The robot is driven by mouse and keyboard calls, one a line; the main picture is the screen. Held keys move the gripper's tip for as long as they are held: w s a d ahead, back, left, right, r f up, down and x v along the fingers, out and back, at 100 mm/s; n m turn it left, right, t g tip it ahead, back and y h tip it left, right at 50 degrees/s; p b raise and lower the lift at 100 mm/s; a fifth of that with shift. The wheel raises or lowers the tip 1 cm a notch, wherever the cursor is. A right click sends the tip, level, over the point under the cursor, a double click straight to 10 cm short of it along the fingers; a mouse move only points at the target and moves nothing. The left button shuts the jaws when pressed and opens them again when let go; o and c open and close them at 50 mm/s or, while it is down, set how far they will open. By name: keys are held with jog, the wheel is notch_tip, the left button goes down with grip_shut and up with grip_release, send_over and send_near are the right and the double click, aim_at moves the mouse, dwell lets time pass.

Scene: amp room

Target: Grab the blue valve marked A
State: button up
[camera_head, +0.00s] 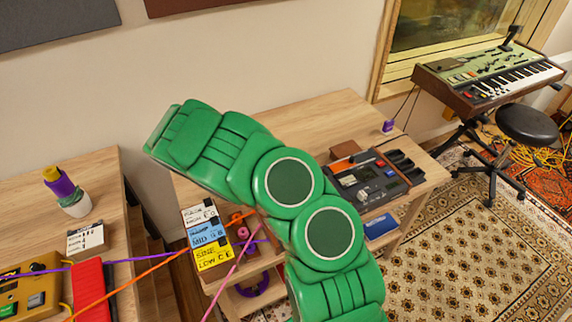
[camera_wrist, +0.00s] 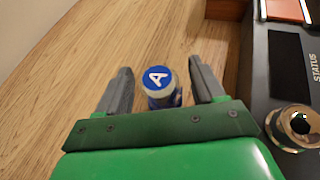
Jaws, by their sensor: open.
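The blue valve marked A (camera_wrist: 157,78) stands upright on the wooden table (camera_wrist: 90,50) in the wrist view. Its round blue top carries a white letter A, and its lower side looks pale or metallic with blue. My gripper (camera_wrist: 158,75) is open, with one grey finger on each side of the valve. I see a gap on both sides, with no clear contact. In the head view my green arm reaches over the table (camera_head: 310,118) and hides the valve and gripper.
A dark device with a "STATUS" label and a metal knob (camera_wrist: 296,124) stands close right of the right finger. In the head view a console (camera_head: 368,184) sits on the table's right part, with a purple object (camera_head: 387,127) behind.

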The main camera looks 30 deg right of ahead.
jog(key=shift+w+d+f, duration=0.25)
jog(key=shift+d, duration=0.35)
jog(key=c, duration=1.1)
jog(key=shift+o, duration=0.2)
jog(key=shift+a+r, duration=0.1)
jog(key=shift+r, duration=4.9)
